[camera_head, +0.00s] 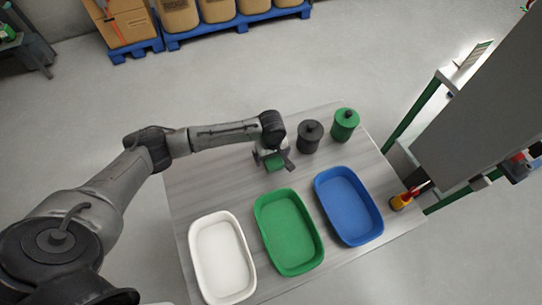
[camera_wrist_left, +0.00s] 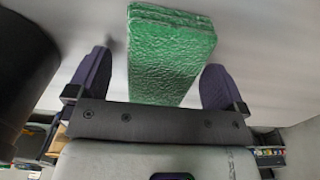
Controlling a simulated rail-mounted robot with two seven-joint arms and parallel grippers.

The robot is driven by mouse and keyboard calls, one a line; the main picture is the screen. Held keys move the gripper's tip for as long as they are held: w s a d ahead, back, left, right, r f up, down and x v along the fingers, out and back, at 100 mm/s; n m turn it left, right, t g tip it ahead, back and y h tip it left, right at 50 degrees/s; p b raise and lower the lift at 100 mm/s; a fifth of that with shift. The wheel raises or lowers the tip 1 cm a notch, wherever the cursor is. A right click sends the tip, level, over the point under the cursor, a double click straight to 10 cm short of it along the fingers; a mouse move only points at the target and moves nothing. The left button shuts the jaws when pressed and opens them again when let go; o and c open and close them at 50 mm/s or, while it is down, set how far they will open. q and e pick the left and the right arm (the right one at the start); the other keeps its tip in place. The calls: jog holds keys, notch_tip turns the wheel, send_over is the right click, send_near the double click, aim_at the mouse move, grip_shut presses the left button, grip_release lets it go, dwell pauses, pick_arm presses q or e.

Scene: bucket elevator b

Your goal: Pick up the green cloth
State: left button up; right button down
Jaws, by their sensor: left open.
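The green cloth (camera_head: 274,164) lies on the table (camera_head: 200,189), partly hidden under my left gripper in the head view. In the left wrist view the cloth (camera_wrist_left: 172,55) is a folded, textured green block. My left gripper (camera_head: 276,162) points down at it. In the left wrist view its two dark fingers (camera_wrist_left: 158,85) are apart, one on each side of the cloth, with a gap showing on both sides. I cannot tell whether the fingers touch the table. My right gripper is not in view.
White (camera_head: 222,257), green (camera_head: 288,232) and blue (camera_head: 348,206) trays stand along the near side of the table. A black canister (camera_head: 310,137) and a green canister (camera_head: 344,125) stand right of the gripper. A yellow and red object (camera_head: 404,199) is at the right edge.

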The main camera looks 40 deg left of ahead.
pick_arm(q)
jog(key=c, duration=1)
jog(key=shift+r+p, duration=1)
jog(key=shift+r, duration=4.05)
